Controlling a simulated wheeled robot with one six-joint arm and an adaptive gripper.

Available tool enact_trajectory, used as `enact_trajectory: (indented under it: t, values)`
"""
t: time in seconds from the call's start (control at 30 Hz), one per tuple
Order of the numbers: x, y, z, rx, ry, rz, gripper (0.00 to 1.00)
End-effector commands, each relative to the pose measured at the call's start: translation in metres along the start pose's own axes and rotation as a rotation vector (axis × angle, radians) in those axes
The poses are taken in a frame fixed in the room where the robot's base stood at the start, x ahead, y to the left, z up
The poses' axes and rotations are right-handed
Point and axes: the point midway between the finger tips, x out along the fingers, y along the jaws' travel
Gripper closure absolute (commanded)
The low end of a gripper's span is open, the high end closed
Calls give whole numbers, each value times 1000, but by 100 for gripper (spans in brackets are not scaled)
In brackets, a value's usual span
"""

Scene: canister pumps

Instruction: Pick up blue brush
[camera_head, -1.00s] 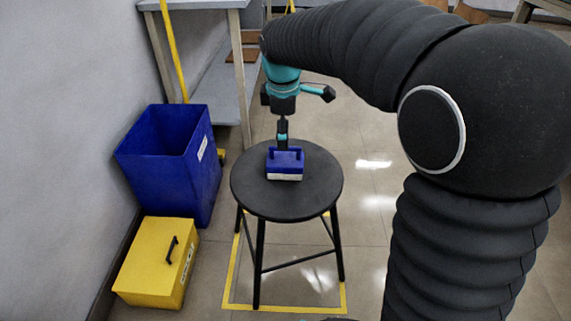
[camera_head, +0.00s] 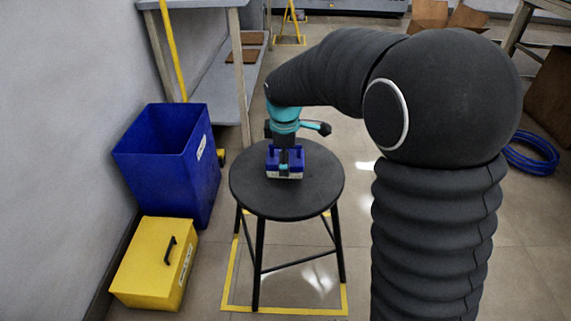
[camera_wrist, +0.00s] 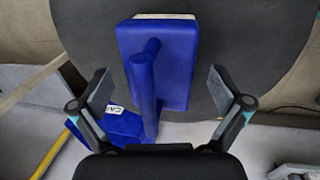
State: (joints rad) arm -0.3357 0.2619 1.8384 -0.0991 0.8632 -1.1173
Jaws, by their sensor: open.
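The blue brush (camera_head: 297,171) lies on a round black stool (camera_head: 251,196), its bar handle on top and a pale edge along its near side. In the wrist view the brush (camera_wrist: 178,72) shows its blue block, and the handle runs lengthwise down the picture toward my gripper. My gripper (camera_wrist: 160,88) is open, with one finger on each side of the handle and clear gaps between. In the head view my gripper (camera_head: 284,163) is in front of the brush and hides its middle. I cannot tell the height gap between fingertips and handle.
A blue bin (camera_head: 165,165) and a yellow box (camera_head: 150,270) with a black handle stand on the floor left of the stool. A grey workbench (camera_head: 222,85) is behind them. A blue hose coil (camera_head: 530,155) lies at right. The rest of the stool top is bare.

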Motion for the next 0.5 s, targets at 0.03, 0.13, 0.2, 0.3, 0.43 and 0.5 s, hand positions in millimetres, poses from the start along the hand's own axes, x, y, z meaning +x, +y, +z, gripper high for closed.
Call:
enact_trajectory:
  t: [0.03, 0.13, 0.2, 0.3, 0.43, 0.5]
  values:
    - [0, 0, 0, 0, 0, 1, 0]
    - [0, 0, 0, 0, 0, 1, 0]
    - [0, 0, 0, 0, 0, 1, 7]
    - [0, 0, 0, 0, 0, 1, 32]
    - [0, 0, 0, 0, 0, 1, 64]
    - [0, 0, 0, 0, 0, 1, 64]
